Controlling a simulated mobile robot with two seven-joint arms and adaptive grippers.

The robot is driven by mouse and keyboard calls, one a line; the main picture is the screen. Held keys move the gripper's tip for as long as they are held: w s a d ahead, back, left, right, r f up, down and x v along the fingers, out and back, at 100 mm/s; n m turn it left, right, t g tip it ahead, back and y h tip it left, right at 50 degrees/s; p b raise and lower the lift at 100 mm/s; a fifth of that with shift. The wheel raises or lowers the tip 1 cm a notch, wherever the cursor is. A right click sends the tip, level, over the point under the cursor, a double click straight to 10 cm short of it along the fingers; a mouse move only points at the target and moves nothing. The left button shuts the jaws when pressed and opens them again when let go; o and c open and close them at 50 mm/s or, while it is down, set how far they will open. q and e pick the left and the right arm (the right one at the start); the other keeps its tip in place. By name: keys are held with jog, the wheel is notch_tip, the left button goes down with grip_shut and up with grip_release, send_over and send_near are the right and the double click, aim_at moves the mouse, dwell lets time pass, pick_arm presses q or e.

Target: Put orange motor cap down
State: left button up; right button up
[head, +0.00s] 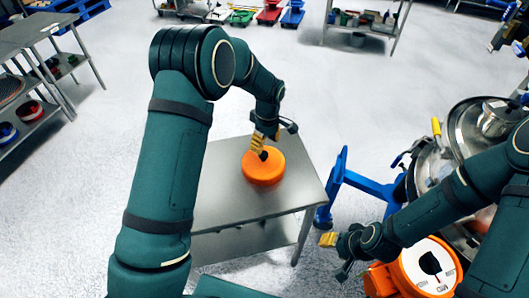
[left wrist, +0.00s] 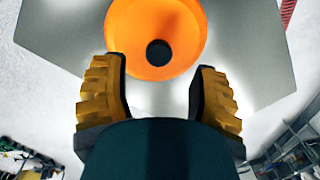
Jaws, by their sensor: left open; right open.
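The orange motor cap (head: 263,171) is a round orange disc with a dark knob in its middle. It rests on the grey metal table (head: 225,208). My left gripper (head: 262,145) is just above the cap, near its knob. In the left wrist view my left gripper (left wrist: 158,95) is open, its yellow fingers apart, with the orange cap (left wrist: 182,25) and its black knob beyond the fingertips and nothing between them. My right gripper (head: 335,255) is to the right of the table, low, near the orange motor (head: 415,270). It looks empty.
A blue stand (head: 365,188) is right of the table. The metal sifter (head: 470,130) with a yellow handle stands at the right. Shelves with reels (head: 30,110) are at the left. A shelf cart (head: 365,25) stands at the back. The floor behind the table is clear.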

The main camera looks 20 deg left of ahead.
pick_arm(q)
jog(key=shift+w+r, duration=0.15)
jog(key=shift+r, duration=1.25)
jog(key=shift+w+r, duration=0.1)
jog(key=shift+r, duration=1.25)
jog(key=shift+d, duration=0.1)
